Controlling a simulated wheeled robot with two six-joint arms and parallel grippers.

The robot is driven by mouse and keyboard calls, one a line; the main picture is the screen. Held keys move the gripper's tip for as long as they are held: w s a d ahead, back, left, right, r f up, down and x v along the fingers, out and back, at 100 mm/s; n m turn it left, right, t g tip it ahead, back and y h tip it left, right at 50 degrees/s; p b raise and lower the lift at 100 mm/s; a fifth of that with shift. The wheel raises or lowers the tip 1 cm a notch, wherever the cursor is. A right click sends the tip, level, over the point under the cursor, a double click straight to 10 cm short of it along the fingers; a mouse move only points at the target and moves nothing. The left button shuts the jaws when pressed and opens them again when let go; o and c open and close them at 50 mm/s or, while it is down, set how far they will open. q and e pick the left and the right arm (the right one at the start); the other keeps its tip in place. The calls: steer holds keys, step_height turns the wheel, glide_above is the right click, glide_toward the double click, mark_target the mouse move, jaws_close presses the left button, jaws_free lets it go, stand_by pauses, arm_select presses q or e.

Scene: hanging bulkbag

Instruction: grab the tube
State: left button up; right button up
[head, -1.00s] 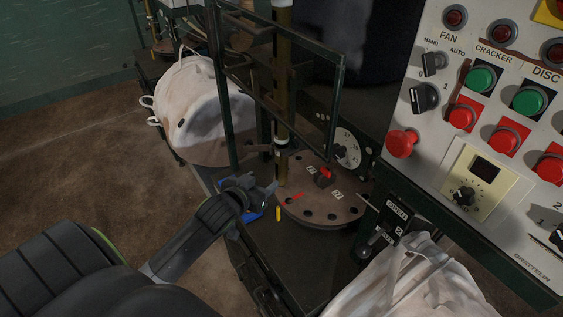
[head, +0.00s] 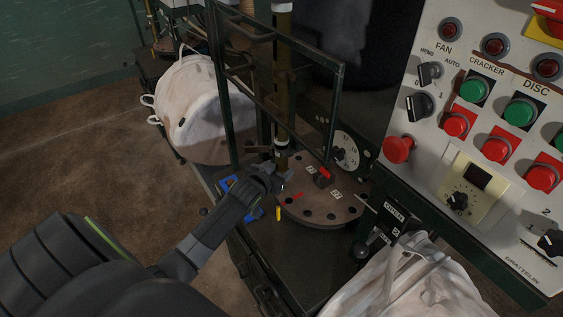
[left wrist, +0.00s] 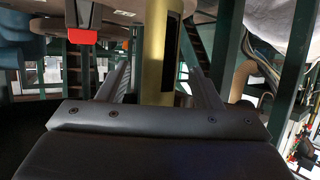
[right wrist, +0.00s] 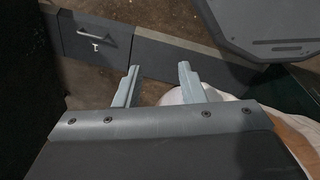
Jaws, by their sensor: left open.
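The tube (head: 282,105) is a long brass-coloured upright pole standing above a round plate with holes (head: 318,208). My left gripper (head: 281,178) is open at the tube's lower end, just above the plate. In the left wrist view the tube (left wrist: 154,45) stands between the two spread fingers (left wrist: 157,72), with gaps on both sides. In the head view the gripper hides part of the tube's foot. My right gripper (right wrist: 159,69) shows only in the right wrist view, open and empty, away from the tube.
A dark green metal frame (head: 337,105) surrounds the tube closely. A dial (head: 346,150) and red knob (head: 324,174) are right of it. White bags (head: 205,115) hang or sit left and at the front right (head: 415,285). A button panel (head: 490,130) fills the right side.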

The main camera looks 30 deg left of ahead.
mark_target(279, 168)
arm_select(q)
steer(key=shift+x, duration=1.55)
steer(key=shift+r, duration=0.1)
steer(key=c, duration=1.2)
